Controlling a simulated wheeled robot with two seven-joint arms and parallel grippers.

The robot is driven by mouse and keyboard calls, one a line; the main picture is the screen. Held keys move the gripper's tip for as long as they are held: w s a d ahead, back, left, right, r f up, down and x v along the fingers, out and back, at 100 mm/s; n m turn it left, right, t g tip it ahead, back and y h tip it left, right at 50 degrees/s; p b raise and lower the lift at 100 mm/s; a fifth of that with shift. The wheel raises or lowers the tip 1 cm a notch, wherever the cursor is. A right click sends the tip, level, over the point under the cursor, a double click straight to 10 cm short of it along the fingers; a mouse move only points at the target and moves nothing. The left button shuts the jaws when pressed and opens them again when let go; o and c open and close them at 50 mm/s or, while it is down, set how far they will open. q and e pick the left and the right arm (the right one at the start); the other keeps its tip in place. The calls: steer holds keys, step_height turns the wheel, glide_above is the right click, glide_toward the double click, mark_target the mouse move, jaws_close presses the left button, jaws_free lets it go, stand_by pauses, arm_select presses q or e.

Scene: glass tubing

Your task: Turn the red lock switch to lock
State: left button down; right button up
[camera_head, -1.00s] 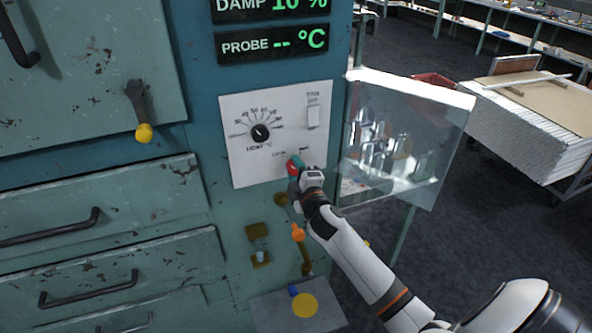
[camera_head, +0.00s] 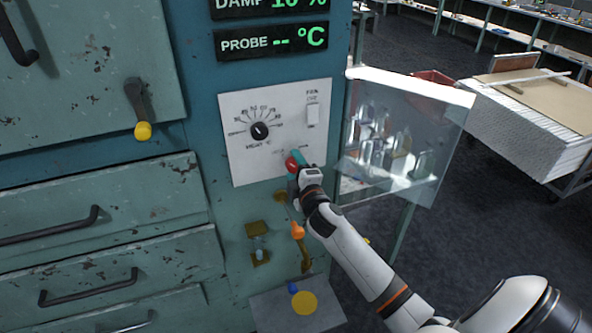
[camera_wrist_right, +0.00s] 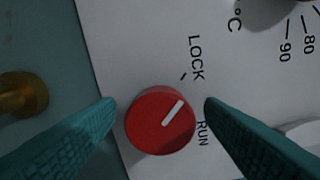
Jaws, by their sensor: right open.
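The red lock switch (camera_wrist_right: 158,121) is a round red knob on a white panel, with a white pointer line on its face. In the right wrist view the pointer aims up and right, between the LOCK label (camera_wrist_right: 196,58) and the RUN label (camera_wrist_right: 202,133). My right gripper (camera_wrist_right: 160,103) is open, with one teal finger on each side of the knob and a small visible gap to each. In the head view my right gripper (camera_head: 297,160) is at the panel's lower edge and partly hides the red switch (camera_head: 291,164). My left gripper is not in view.
The white panel (camera_head: 240,165) also carries a black heat dial (camera_head: 260,131) and a white rocker switch (camera_head: 313,115). A brass knob (camera_wrist_right: 22,95) sits left of the panel. Below are an orange-handled lever (camera_head: 297,231) and a small shelf (camera_head: 270,312). A glass-sided case (camera_head: 430,150) stands close right.

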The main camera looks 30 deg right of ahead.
steer(key=b+v, duration=0.2)
steer(key=v, duration=1)
steer(key=shift+b, duration=0.3)
steer(key=shift+a, duration=0.1)
